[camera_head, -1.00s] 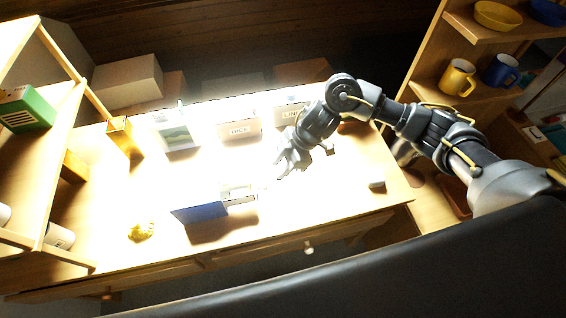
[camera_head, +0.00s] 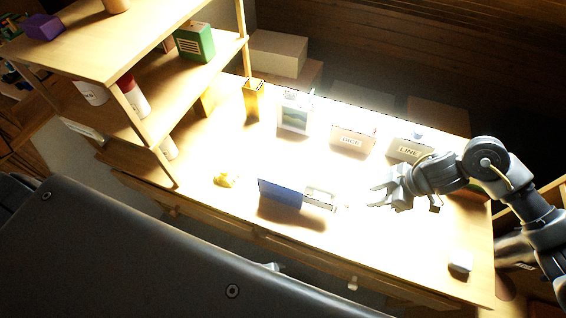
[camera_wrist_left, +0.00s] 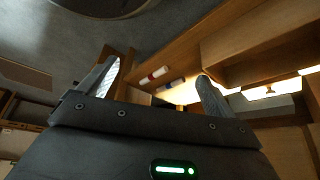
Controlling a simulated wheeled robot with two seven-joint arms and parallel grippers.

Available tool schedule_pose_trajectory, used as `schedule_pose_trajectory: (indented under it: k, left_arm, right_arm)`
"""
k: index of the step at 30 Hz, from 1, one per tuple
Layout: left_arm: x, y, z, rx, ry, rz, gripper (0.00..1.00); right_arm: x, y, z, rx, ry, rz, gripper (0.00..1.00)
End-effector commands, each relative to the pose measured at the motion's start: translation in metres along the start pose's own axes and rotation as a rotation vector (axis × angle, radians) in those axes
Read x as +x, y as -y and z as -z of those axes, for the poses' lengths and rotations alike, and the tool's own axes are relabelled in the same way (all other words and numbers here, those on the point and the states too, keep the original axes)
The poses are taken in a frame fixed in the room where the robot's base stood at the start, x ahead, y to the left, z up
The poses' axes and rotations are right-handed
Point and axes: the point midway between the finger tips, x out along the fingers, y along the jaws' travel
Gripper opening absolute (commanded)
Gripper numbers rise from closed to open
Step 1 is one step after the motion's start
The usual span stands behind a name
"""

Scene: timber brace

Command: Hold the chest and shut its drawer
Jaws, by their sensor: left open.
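A small chest with a blue side (camera_head: 282,193) stands on the brightly lit table. A pale part with an opening (camera_head: 319,199), apparently its drawer, sticks out to the right; glare hides its detail. My right gripper (camera_head: 375,197) is over the table to the right of the chest, its fingers apart and empty, not touching it. My left gripper (camera_wrist_left: 155,85) is open and empty in the left wrist view, near wooden furniture. I cannot make it out in the head view, and the chest is not recognisable in the wrist view.
A yellow lump (camera_head: 226,180) lies left of the chest. Behind stand a picture frame (camera_head: 294,112), a DICE box (camera_head: 352,139) and a LINE box (camera_head: 408,149). A shelf unit (camera_head: 150,125) rises at the table's left. A pale block (camera_head: 460,261) lies near the right front.

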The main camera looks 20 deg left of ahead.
Motion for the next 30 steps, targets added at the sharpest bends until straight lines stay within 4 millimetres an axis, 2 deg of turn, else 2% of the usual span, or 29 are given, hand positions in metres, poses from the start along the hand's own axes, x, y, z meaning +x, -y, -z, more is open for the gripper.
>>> schedule_pose_trajectory:
  k: [1,3,6,8,9,14,15,17,21,23,24,25,28,30]
  left_arm:
    - [-0.004,-0.007,0.033,0.110,-0.047,-0.024,0.91]
    - [-0.012,-0.025,0.073,0.266,-0.106,-0.061,0.91]
    - [-0.031,-0.059,0.125,0.492,-0.196,-0.112,0.91]
    - [-0.045,-0.074,0.157,0.600,-0.262,-0.132,0.91]
    - [-0.055,-0.079,0.180,0.641,-0.314,-0.136,0.91]
    - [-0.098,-0.071,0.272,0.619,-0.539,-0.161,0.91]
    - [-0.111,-0.068,0.294,0.594,-0.595,-0.176,0.91]
    - [-0.132,-0.064,0.326,0.557,-0.677,-0.209,0.91]
    - [-0.193,-0.062,0.391,0.493,-0.852,-0.344,0.91]
    - [-0.225,-0.063,0.412,0.490,-0.906,-0.434,0.91]
    - [-0.240,-0.062,0.417,0.509,-0.908,-0.492,0.91]
    - [-0.246,-0.059,0.416,0.530,-0.890,-0.526,0.91]
    - [-0.250,-0.035,0.396,0.641,-0.763,-0.575,0.91]
    - [-0.250,-0.009,0.378,0.717,-0.650,-0.581,0.91]
  right_arm:
    - [0.000,0.000,0.000,0.000,0.000,0.000,0.36]
    - [0.000,0.000,0.000,0.000,0.000,0.000,0.36]
    - [0.000,0.000,0.000,0.000,0.000,0.000,0.36]
    - [0.000,0.000,0.000,0.000,0.000,0.000,0.36]
    - [0.000,0.000,0.000,0.000,0.000,0.000,0.36]
    - [0.000,0.000,0.000,0.000,0.000,0.000,0.36]
    - [0.000,0.000,0.000,0.000,0.000,0.000,0.36]
    - [0.000,0.000,0.000,0.000,0.000,0.000,0.36]
    - [0.000,0.000,0.000,0.000,0.000,0.000,0.36]
    - [0.000,0.000,0.000,0.000,0.000,0.000,0.36]
    - [0.000,0.000,0.000,0.000,0.000,0.000,0.36]
    - [0.000,0.000,0.000,0.000,0.000,0.000,0.36]
    - [0.000,0.000,0.000,0.000,0.000,0.000,0.36]
    - [0.000,0.000,0.000,0.000,0.000,0.000,0.36]
